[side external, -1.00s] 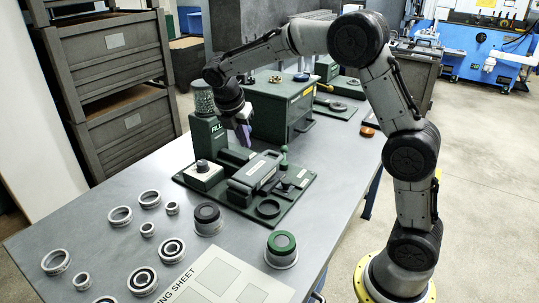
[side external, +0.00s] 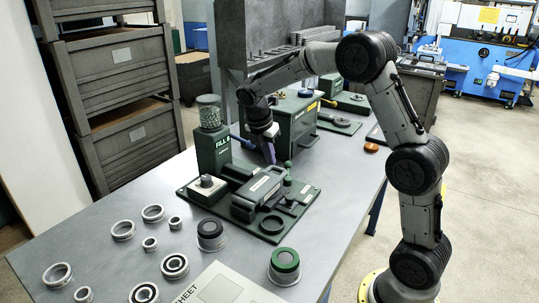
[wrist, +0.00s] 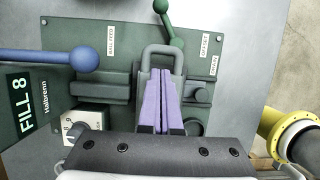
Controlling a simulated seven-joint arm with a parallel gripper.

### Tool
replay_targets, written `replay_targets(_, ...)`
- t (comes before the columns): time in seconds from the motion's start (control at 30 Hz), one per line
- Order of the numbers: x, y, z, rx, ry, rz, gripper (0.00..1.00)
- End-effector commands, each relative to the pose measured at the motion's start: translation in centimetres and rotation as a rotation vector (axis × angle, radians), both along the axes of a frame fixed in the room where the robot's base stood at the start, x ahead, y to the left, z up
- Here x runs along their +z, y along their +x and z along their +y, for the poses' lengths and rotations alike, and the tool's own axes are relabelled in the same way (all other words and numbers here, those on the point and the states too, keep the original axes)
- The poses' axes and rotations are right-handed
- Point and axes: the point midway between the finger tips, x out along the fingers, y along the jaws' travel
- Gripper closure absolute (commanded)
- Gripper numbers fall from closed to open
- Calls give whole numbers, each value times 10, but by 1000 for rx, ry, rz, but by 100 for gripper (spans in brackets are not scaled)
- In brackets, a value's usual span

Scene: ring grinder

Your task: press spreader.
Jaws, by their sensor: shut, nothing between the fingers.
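My gripper (side external: 269,153) is shut and empty, its purple fingers pointing down over the back of the green fixture plate (side external: 295,212). In the wrist view its fingers (wrist: 163,75) overlap a grey loop handle (wrist: 162,47); I cannot tell whether they touch it. A green ball-ended lever (side external: 287,167) stands just right of the fingers and shows at the top of the wrist view (wrist: 166,20). A blue ball-ended lever (wrist: 84,59) lies to the left. A dark block with a white label (side external: 258,187) sits mid-plate, with a round ring seat (side external: 271,224) in front. I cannot read which part is the spreader.
The FILL 8 tower (side external: 213,150) with a ball canister (side external: 208,111) rises at the plate's left. A green cabinet (side external: 297,122) stands behind my gripper. Several steel rings and bearings lie at the front left, with a green-topped cup (side external: 284,266) in front of the plate.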

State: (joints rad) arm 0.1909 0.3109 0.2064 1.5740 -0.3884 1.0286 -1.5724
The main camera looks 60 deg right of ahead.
Motion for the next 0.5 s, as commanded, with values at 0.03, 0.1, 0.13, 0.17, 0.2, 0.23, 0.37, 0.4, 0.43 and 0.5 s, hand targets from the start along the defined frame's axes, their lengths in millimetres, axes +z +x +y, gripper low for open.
replay_targets(0.03,-10,-1,-4,-2,1,6,100)
replay_targets(0.1,-22,-2,-7,-2,1,6,100)
replay_targets(0.13,-27,-1,-9,0,0,4,100)
replay_targets(0.17,-31,-1,-11,-1,0,5,100)
replay_targets(0.2,-38,-1,-13,0,0,4,100)
replay_targets(0.23,-42,-2,-14,-1,1,5,100)
replay_targets(0.37,-55,-1,-19,-1,0,3,100)
replay_targets(0.4,-58,-1,-20,-1,0,2,100)
replay_targets(0.43,-60,-1,-21,-1,0,2,100)
replay_targets(0.5,-63,-1,-22,0,0,2,100)
